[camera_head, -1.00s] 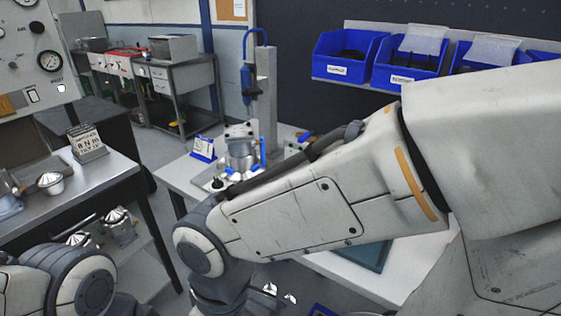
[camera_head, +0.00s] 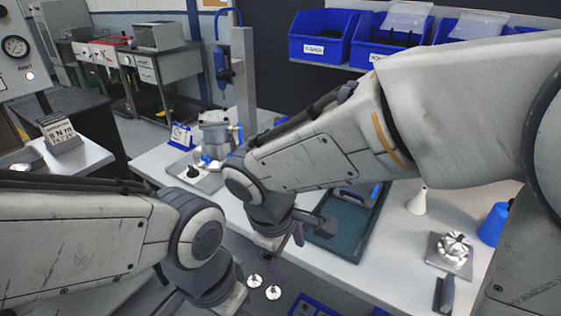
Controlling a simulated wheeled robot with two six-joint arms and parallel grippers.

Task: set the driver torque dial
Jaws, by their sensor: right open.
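A blue hand tool (camera_head: 224,66), which looks like the driver, hangs beside a grey post (camera_head: 244,85) at the back of the white bench. It is too small to make out a torque dial. A flip-card sign reading 8 N m (camera_head: 60,134) stands on the left bench. My right gripper (camera_head: 297,236) is below its wrist, over the front edge of the white bench, far from the tool. It is open and partly hidden by the wrist. My left forearm and wrist reach in from the left; the left gripper does not show.
A silver housing in a fixture (camera_head: 215,130) stands on the white bench (camera_head: 395,240). A dark green tray (camera_head: 335,243), a white cone (camera_head: 418,202), a blue cup (camera_head: 493,225) and a metal part on a plate (camera_head: 452,250) are right. Blue bins (camera_head: 320,40) line the back.

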